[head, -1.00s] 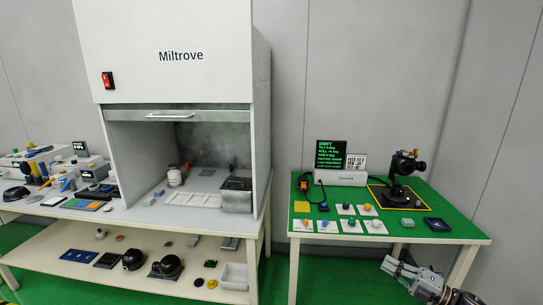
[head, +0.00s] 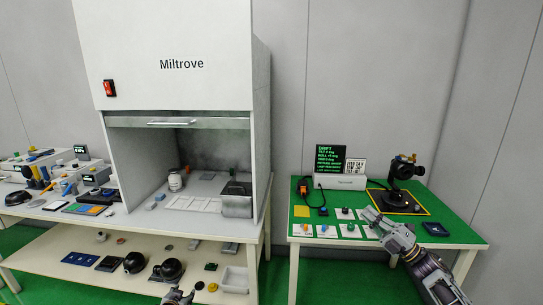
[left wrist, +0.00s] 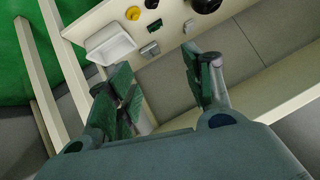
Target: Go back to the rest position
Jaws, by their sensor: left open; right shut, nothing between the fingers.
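My left gripper (head: 178,297) shows at the bottom edge of the head view, in front of the lower shelf of the white bench. In the left wrist view its two dark green-padded fingers (left wrist: 165,85) are spread apart with nothing between them. My right gripper (head: 372,216) reaches in from the lower right of the head view. Its fingers are closed and empty, and in the picture they lie over the front part of the green table (head: 378,241), hiding some small items there. I cannot tell whether it touches the table.
A black gimbal camera (head: 402,180) stands on the green table near a sign block (head: 340,182). The fume hood (head: 258,110) stands on the white bench. A white bin (left wrist: 109,43) and small parts lie on the lower shelf. Floor shows between bench and table.

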